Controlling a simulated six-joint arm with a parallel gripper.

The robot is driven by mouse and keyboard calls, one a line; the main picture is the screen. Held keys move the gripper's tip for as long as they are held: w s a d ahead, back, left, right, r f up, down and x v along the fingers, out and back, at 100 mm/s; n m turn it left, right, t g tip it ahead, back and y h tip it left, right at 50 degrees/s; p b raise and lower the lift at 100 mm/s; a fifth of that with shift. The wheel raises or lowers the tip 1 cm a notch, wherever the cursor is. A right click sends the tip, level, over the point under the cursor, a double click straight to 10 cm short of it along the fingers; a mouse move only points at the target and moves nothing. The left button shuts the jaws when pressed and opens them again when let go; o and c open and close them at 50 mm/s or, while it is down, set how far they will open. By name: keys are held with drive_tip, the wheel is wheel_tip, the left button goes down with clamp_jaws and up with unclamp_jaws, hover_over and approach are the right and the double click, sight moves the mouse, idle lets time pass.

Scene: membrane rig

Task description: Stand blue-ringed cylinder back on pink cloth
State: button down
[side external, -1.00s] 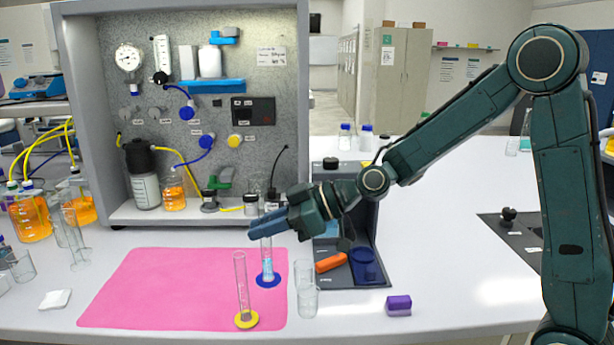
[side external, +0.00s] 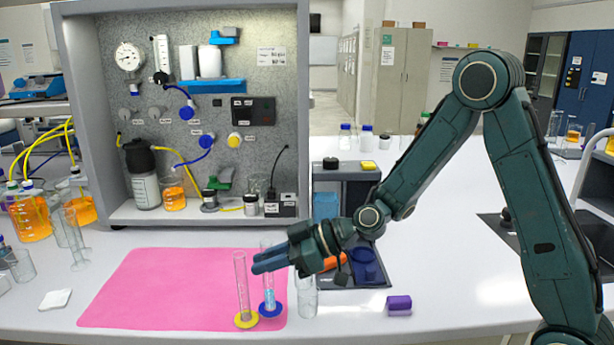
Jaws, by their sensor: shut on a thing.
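The blue-ringed cylinder (side external: 269,293) is upright with pale blue liquid in it. Its blue base shows against the front right part of the pink cloth (side external: 160,285); I cannot tell whether it touches the cloth. My gripper (side external: 262,262) reaches in from the right and is shut on this cylinder's upper part. The fingers hide part of the tube, and its top shows faintly above them. The yellow-ringed cylinder (side external: 241,285) stands upright on the cloth just left of the blue-ringed one, their bases very close or overlapping in this view.
A purple block (side external: 399,304) lies farther right. An orange item (side external: 330,262) lies on the dark tray behind. The cloth's left and middle are free. The grey panel rig (side external: 75,110) stands behind.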

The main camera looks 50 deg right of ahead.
drive_tip(key=shift+f, duration=0.6)
drive_tip(key=c, duration=1.3)
unclamp_jaws()
drive_tip(key=shift+r+v, duration=0.15)
drive_tip(key=shift+v, duration=2.95)
drive_tip(key=shift+r+v, duration=0.15)
drive_tip(key=shift+v, duration=2.9)
drive_tip(key=shift+a, duration=0.2)
